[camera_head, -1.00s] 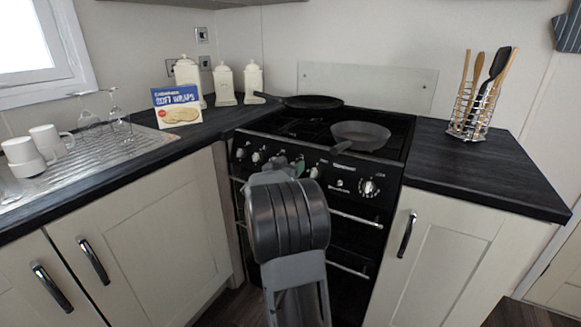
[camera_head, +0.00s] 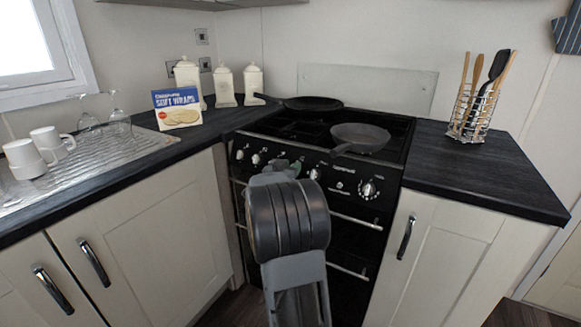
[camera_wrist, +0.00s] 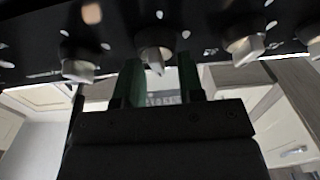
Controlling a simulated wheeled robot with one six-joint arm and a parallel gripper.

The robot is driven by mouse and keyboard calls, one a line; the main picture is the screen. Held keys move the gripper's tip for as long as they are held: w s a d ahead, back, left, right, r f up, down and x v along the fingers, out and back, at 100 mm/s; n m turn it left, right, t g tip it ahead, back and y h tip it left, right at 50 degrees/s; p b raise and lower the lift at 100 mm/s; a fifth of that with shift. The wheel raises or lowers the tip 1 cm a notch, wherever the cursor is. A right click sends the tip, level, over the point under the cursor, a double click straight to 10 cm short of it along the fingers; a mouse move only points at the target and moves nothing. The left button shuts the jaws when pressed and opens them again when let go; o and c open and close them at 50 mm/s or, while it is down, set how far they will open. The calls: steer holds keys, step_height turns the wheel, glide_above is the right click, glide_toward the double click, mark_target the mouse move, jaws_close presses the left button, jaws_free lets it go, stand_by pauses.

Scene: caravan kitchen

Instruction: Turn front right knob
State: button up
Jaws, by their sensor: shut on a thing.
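The black stove (camera_head: 385,150) has a row of silver knobs along its front panel. My gripper (camera_head: 289,166) is at the middle of this panel, and my own wrist hides part of it in the head view. In the wrist view, the green fingers of my gripper (camera_wrist: 158,75) are around a silver knob (camera_wrist: 153,52), shut on it. Other knobs show on both sides, one to the left (camera_wrist: 78,68) and one to the right (camera_wrist: 243,47). In the head view, a knob (camera_head: 314,173) shows just right of my fingers and a larger dial (camera_head: 368,189) farther right.
A grey pan (camera_head: 362,136) and a black pan (camera_head: 312,103) sit on the hob. Oven door handles (camera_head: 355,220) stick out below the panel. Dark worktops lie on both sides, with a utensil rack (camera_head: 470,115) on the right and a wraps box (camera_head: 177,108) on the left.

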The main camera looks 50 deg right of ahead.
steer(key=n+p, duration=0.1)
steer(key=n+t+p, duration=0.1)
steer(key=n+p, duration=0.1)
steer(key=n, duration=0.1)
steer(key=shift+r+t+y+p, duration=0.25)
steer(key=shift+t+y+p, duration=0.15)
steer(key=n+t+y+p, duration=0.1)
steer(key=n+p, duration=0.1)
steer(key=n, duration=0.1)
steer(key=n+t+y+p, duration=0.1)
steer(key=n+p, duration=0.2)
steer(key=shift+w+a+f+n, duration=0.1)
steer(key=shift+w+n, duration=0.1)
steer(key=shift+n, duration=0.2)
steer(key=shift+w+a+f+n+t+y+p, duration=0.15)
steer(key=shift+n+y+p, duration=0.6)
steer(key=shift+n+p, duration=0.65)
steer(key=shift+s+d+f+n+t+y+p, duration=0.1)
steer(key=shift+n+y+p, duration=0.75)
steer(key=shift+n, duration=0.9)
steer(key=shift+w+a+f+n+t+y+p, duration=0.15)
steer(key=shift+n+y+p, duration=0.45)
steer(key=shift+n+p, duration=0.85)
steer(key=shift+s+f+n, duration=0.1)
steer(key=shift+n, duration=0.2)
steer(key=o, duration=0.9)
steer(key=v, duration=1.3)
steer(key=shift+a+r+p, duration=0.25)
steer(key=shift+r+p, duration=0.05)
steer(key=shift+p, duration=0.15)
